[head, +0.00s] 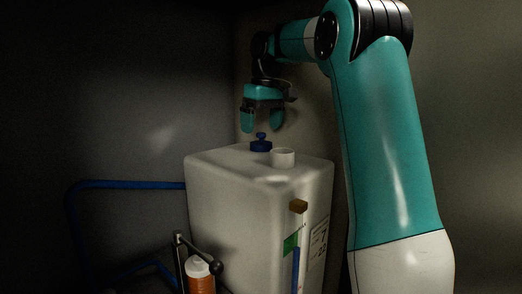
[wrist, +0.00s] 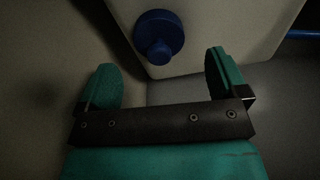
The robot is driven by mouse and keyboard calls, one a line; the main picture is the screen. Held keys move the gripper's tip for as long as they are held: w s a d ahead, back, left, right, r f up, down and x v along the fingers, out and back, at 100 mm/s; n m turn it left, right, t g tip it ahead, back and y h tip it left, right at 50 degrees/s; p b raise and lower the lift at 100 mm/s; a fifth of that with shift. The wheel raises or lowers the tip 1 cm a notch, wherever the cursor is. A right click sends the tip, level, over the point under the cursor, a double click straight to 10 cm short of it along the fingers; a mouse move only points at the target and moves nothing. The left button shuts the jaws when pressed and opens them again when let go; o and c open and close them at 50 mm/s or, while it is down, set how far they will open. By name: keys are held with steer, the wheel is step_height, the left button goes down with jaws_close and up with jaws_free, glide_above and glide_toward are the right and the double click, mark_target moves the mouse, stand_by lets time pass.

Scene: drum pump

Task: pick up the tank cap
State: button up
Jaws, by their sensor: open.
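The tank cap (head: 261,143) is blue with a small knob on top. It rests on the top of the white tank (head: 230,215), behind and left of a short white filler neck (head: 283,157). My gripper (head: 262,128) is open and empty, with its fingers pointing down just above the cap in the head view. In the wrist view the cap (wrist: 158,36) shows beyond the open fingers (wrist: 160,75), between them sideways and apart from both.
A blue pipe (head: 125,184) runs left of the tank. An orange bottle with a white top (head: 200,278) and a black lever (head: 198,252) stand in front. Walls are close behind.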

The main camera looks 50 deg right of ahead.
mark_target(261, 133)
steer(key=f+b, duration=0.3)
steer(key=f, duration=0.1)
steer(key=shift+w+f, duration=0.2)
steer(key=shift+r, duration=0.1)
steer(key=c, duration=1)
steer(key=shift+r, duration=0.15)
